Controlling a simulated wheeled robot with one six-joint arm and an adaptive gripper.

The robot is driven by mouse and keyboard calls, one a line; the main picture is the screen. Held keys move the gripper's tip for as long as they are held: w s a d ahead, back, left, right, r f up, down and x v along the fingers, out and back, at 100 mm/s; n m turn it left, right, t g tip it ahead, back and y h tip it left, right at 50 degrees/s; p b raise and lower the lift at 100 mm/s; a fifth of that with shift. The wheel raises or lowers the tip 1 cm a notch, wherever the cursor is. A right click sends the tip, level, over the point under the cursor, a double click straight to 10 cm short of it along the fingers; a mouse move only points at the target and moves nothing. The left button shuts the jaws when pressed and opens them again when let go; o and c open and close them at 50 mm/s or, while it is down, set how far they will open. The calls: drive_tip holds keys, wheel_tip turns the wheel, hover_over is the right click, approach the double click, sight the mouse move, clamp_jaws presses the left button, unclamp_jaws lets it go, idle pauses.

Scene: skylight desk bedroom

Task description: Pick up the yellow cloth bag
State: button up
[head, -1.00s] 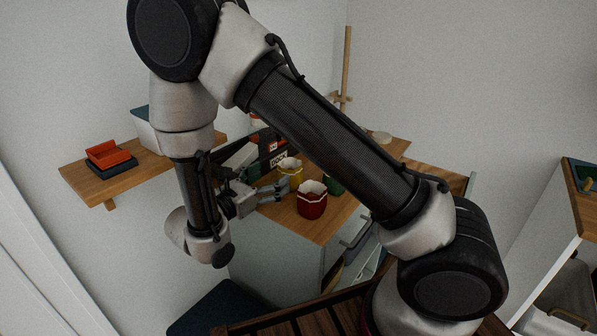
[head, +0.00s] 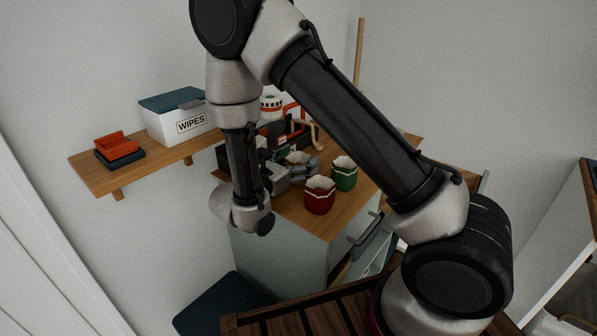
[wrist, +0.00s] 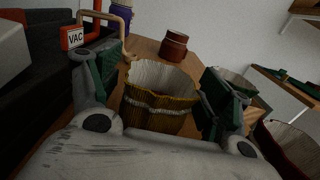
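The yellow cloth bag (wrist: 158,101), with a pale folded rim and open top, stands on the wooden desk top (wrist: 143,50) in the wrist view. My gripper (wrist: 164,92) is open, with one finger on each side of the bag. The fingers are very near its sides; I cannot tell whether they touch. In the head view only the bag's pale rim (head: 297,157) shows clearly, and my gripper (head: 298,169) hides most of the rest.
A red bag (head: 319,196) and a green bag (head: 344,176) stand close on the right. A black and orange VAC item (wrist: 73,38) is on the left in the wrist view. A dark red pot (wrist: 174,45) stands beyond the bag. A wall shelf holds a WIPES box (head: 180,116).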

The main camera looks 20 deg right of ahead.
drive_tip(key=c, duration=0.6)
drive_tip(key=shift+c, duration=0.2)
